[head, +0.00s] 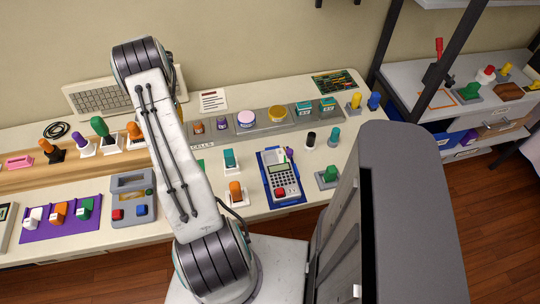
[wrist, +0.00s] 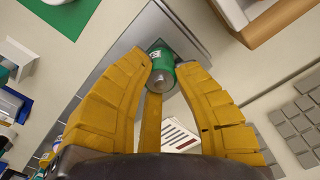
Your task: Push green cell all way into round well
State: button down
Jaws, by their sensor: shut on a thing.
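My gripper (wrist: 163,66) is shut on the green cell (wrist: 157,58) in the wrist view, its yellow fingers on either side. The cell is a small green cylinder with pale markings and a grey metal end. It is over or at the end of a grey metal strip (wrist: 135,39); I cannot tell whether it touches it. The round well is not visible in the wrist view. In the head view my arm hides the cell, and only a bit of yellow finger (head: 181,88) shows behind the arm.
The grey strip (head: 262,127) carries several round tubs and teal boxes in the head view. A keyboard (wrist: 306,125) lies close to my gripper on the right, and a printed card (wrist: 180,135) lies beyond the fingers.

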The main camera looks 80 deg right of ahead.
jog(key=shift+f+b, duration=0.3)
jog(key=c, duration=1)
grip_release()
jog(key=shift+c, duration=1.4)
jog(key=shift+r, duration=0.15)
jog(key=shift+r+p, duration=2)
jog(key=shift+r, duration=1.45)
